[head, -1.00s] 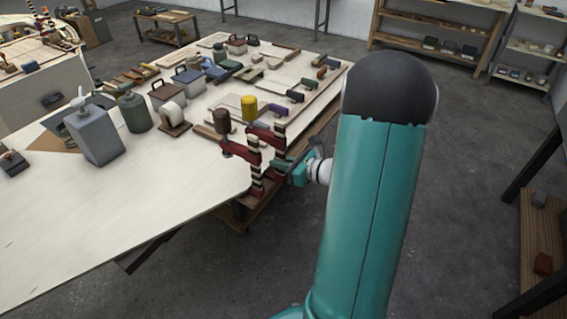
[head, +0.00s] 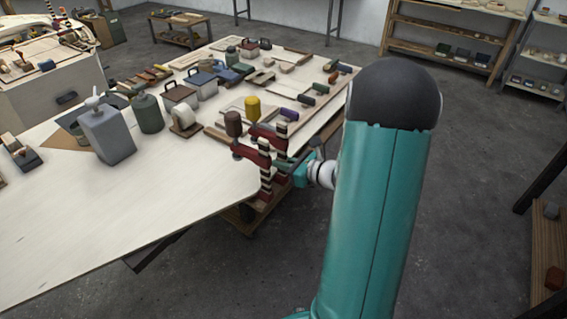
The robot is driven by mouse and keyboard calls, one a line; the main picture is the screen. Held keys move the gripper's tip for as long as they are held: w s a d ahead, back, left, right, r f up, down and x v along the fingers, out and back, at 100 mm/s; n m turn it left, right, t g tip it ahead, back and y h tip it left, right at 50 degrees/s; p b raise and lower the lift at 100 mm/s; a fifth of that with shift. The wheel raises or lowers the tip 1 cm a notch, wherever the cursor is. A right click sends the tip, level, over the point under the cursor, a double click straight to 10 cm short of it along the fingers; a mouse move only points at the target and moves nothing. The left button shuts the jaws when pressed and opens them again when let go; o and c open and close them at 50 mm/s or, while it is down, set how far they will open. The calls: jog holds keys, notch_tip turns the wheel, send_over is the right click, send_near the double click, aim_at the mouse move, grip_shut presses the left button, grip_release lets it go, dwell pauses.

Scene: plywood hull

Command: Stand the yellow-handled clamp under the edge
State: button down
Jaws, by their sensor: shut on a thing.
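The yellow-handled clamp has a yellow handle (head: 252,107), a dark red arm and a striped bar (head: 282,139). It stands roughly upright at the right edge of the pale bench top (head: 150,200). My gripper (head: 298,170), at the end of my teal arm, is shut on the clamp's bar from the right; its fingertips are partly hidden. A similar clamp with a brown handle (head: 233,124) stands just in front and left, and its striped bar hides part of the yellow-handled clamp. I cannot tell whether the yellow-handled clamp's lower jaw touches the underside.
Bottles, including a grey one (head: 107,135) and a green one (head: 147,113), a tape dispenser (head: 186,122) and several tool boxes crowd the bench. Small clamps and wood strips lie along its far right edge. Open floor (head: 450,200) lies right of the bench.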

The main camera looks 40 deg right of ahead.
jog(key=c, duration=1.4)
grip_release()
jog(key=v, duration=1.3)
jog(key=shift+s, duration=0.4)
jog(key=shift+d+r, duration=0.1)
jog(key=s+a+r+n+g+y, duration=0.1)
jog(key=a+r+n+g, duration=0.3)
jog(key=a+n, duration=0.55)
jog(key=a+r+n+g+y, duration=0.15)
jog(key=a+n+g, duration=0.4)
jog(key=a, duration=0.65)
jog(key=s+a+r+n+h, duration=0.6)
jog(key=r+n+h, duration=0.1)
jog(key=n, duration=1)
jog(key=shift+s+a+t+h, duration=0.2)
jog(key=shift+a+t+h, duration=0.15)
jog(key=shift+t, duration=0.1)
